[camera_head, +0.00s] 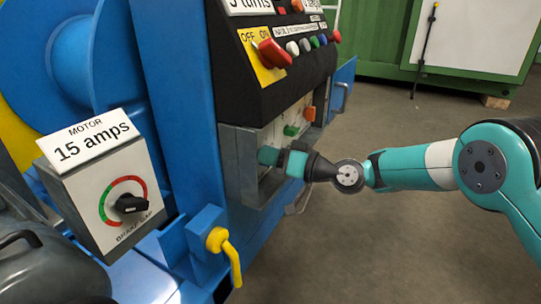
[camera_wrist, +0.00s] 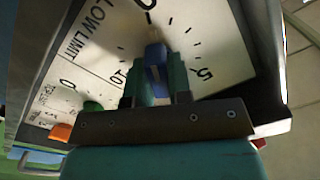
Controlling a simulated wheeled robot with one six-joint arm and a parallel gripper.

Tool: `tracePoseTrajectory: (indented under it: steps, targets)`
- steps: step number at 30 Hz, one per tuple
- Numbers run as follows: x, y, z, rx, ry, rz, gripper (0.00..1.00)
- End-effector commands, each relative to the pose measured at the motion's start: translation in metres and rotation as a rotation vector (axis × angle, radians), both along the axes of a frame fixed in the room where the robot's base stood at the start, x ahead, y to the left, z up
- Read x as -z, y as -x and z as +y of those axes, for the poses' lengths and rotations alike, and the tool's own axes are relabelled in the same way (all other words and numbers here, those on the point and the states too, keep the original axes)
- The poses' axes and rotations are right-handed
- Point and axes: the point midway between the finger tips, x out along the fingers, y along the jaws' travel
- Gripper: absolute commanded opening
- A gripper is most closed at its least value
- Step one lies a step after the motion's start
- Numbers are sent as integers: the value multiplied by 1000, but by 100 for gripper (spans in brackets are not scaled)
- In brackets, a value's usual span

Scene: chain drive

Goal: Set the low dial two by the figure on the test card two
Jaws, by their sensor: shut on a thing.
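My gripper (camera_head: 283,161) reaches the grey panel box on the blue machine. In the wrist view my gripper (camera_wrist: 155,88) is shut on a blue knob (camera_wrist: 154,54), with one teal finger on each side. The knob stands on a white dial face (camera_wrist: 100,45) lettered "LOW LIMIT", with tick marks and the figures 0, 5 and 10. Its narrow end seems turned towards the 0, but its exact setting is unclear. A white card (camera_head: 88,138) reads "MOTOR 15 amps". Another card (camera_head: 248,6) is cut by the top edge and seems to read "turns".
A green knob (camera_head: 291,130) and an orange knob (camera_head: 309,114) sit beyond my gripper on the same panel. Above are a red switch (camera_head: 274,53) and several coloured buttons. A brake dial (camera_head: 132,204) and a yellow handle (camera_head: 224,250) are nearer.

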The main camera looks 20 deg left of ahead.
Motion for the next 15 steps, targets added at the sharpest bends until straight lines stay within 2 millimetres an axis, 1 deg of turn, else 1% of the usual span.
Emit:
tracePoseTrajectory:
  steps: [8,15]
  targets:
    - [-3,0,0,0,-8,120,0]
    - [-4,-1,0,0,-25,323,0]
